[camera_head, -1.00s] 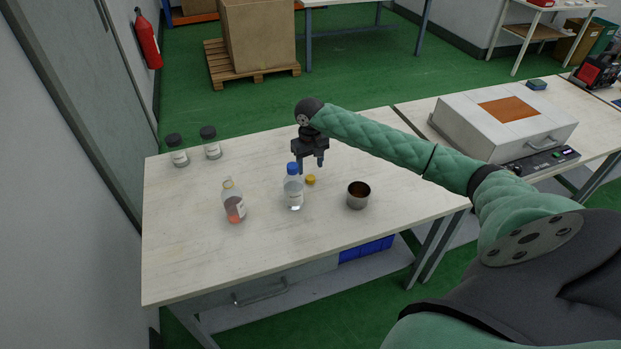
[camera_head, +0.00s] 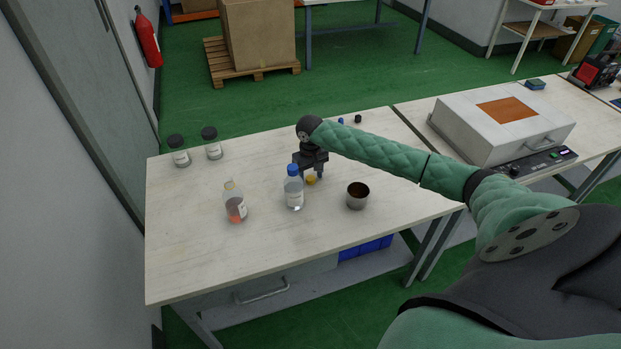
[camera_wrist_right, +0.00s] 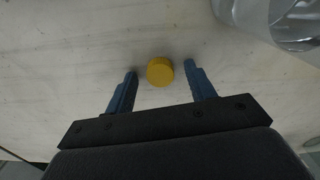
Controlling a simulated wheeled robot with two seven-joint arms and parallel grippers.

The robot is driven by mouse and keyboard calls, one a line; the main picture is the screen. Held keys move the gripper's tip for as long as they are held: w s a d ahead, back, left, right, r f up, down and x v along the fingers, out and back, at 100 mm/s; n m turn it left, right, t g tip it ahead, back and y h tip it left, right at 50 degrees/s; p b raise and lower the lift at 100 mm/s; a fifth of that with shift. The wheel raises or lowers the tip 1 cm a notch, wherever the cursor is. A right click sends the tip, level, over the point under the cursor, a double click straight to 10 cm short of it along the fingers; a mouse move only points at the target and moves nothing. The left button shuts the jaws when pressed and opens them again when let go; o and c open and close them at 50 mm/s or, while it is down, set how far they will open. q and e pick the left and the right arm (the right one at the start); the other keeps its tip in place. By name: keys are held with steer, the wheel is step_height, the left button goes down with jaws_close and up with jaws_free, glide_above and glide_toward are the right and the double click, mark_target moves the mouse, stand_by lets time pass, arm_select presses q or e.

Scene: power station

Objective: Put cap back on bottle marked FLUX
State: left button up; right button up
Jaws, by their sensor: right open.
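A small yellow cap (camera_head: 311,180) lies on the table, just behind and right of a blue-capped clear bottle (camera_head: 294,190). An uncapped bottle (camera_head: 235,204) with orange-red liquid stands to the left; its label is too small to read. My right gripper (camera_head: 312,174) is low over the table, pointing down behind the blue-capped bottle. In the right wrist view the gripper (camera_wrist_right: 160,82) is open, with the yellow cap (camera_wrist_right: 160,71) between and slightly ahead of its fingertips, apart from both. The clear bottle (camera_wrist_right: 285,18) shows at upper right there. My left gripper is not in view.
A metal cup (camera_head: 357,196) stands right of the cap. Two dark-lidded jars (camera_head: 179,151) (camera_head: 212,143) stand at the table's back left. Two small items, one blue and one black (camera_head: 358,119), lie at the back edge. The table's front is clear.

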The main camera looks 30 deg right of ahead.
mark_target(312, 178)
steer(key=c, duration=1)
steer(key=shift+c, duration=0.2)
steer(key=shift+r, duration=0.4)
step_height(312, 178, up, 3)
steer(key=shift+s+d+r+b, duration=0.15)
steer(key=shift+b, duration=0.8)
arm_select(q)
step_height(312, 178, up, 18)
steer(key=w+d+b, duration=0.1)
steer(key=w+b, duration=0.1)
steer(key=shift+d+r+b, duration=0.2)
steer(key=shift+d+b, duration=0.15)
arm_select(e)
steer(key=s+d+r, duration=0.6)
steer(key=s+r, duration=0.1)
steer(key=s, duration=0.2)
steer(key=shift+d, duration=0.15)
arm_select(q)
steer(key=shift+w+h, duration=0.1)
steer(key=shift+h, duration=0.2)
arm_select(e)
steer(key=shift+s+f, duration=0.1)
steer(key=shift+s, duration=0.05)
